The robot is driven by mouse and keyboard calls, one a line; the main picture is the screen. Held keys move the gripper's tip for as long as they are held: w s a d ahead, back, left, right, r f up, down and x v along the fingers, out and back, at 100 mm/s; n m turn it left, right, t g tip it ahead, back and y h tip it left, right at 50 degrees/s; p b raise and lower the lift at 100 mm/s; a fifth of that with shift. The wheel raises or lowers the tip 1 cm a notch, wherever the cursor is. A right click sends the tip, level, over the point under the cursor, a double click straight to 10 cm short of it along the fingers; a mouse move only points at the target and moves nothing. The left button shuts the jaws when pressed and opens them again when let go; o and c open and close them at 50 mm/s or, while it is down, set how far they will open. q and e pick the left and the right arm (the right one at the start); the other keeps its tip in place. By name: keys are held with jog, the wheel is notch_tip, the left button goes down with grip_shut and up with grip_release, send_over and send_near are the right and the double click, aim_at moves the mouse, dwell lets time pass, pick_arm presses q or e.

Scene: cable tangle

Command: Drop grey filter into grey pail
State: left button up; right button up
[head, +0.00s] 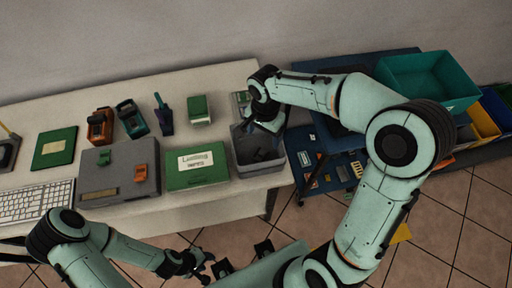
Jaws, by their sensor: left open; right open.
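A grey pail (262,170), an open box-shaped bin, stands at the right end of the white table. Dark shapes show inside it, too dim to tell apart. My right gripper (262,127) is open over the back part of the pail and hides some of its rim and inside. I cannot make out the grey filter with certainty; a small grey-green item (241,99) lies just behind the pail, partly covered by my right arm. My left gripper (204,268) is open and empty, low in front of the table, far from the pail.
A green box (197,181) stands left of the pail, then a grey case (110,189) and a keyboard (36,202). Orange and teal devices and a small green box (198,110) stand behind. A teal crate (425,83) sits on a blue shelf unit at right.

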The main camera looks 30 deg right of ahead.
pick_arm(q)
jog(key=shift+w+r+p, duration=0.65)
jog(key=shift+r+p, duration=0.1)
jog(key=shift+r, duration=0.2)
pick_arm(e)
notch_tip(320, 180, up, 13)
jog(key=shift+f, duration=0.2)
